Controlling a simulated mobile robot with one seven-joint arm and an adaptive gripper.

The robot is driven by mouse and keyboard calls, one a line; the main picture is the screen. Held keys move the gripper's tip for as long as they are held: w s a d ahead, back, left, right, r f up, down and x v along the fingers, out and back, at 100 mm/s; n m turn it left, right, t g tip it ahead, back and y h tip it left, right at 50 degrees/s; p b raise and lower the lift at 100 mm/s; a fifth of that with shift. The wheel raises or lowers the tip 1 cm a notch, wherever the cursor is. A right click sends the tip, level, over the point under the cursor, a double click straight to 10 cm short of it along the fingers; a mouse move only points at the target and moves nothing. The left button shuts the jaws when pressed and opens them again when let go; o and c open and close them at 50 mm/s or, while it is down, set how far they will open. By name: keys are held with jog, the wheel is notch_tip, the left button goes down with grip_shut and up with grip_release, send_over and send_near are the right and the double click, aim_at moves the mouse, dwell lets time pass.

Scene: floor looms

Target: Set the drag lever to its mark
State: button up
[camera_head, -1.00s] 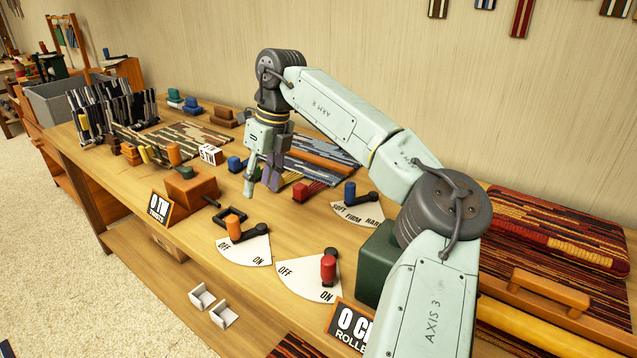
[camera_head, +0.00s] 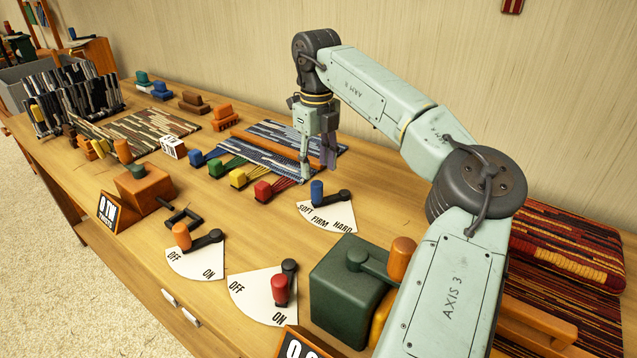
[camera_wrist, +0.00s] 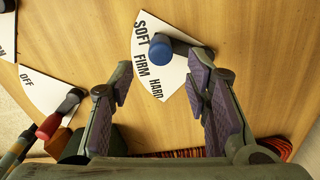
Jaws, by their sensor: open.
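The drag lever is a dark arm with a blue knob (camera_head: 317,192) on a white fan-shaped plate (camera_head: 327,217) marked SOFT, FIRM, HARD. In the wrist view the blue knob (camera_wrist: 160,49) stands by SOFT and FIRM, away from HARD; its exact setting is hard to tell. My gripper (camera_head: 316,172) is open and empty, pointing down just behind the plate in the head view. In the wrist view my gripper's fingers (camera_wrist: 160,76) spread to either side, with the plate (camera_wrist: 150,80) ahead between them. No finger touches the knob there.
Two other plates marked OFF and ON carry levers with an orange knob (camera_head: 182,236) and a red knob (camera_head: 281,290). A green box (camera_head: 345,285) stands to the right. Small coloured blocks, including a red one (camera_head: 263,191), lie left of the plate. Striped weaving (camera_head: 290,135) lies behind.

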aim_at(317, 184)
notch_tip(317, 184, down, 7)
jog(key=shift+r+p, duration=0.2)
jog(key=shift+p, duration=0.25)
grip_shut()
dwell(0.4)
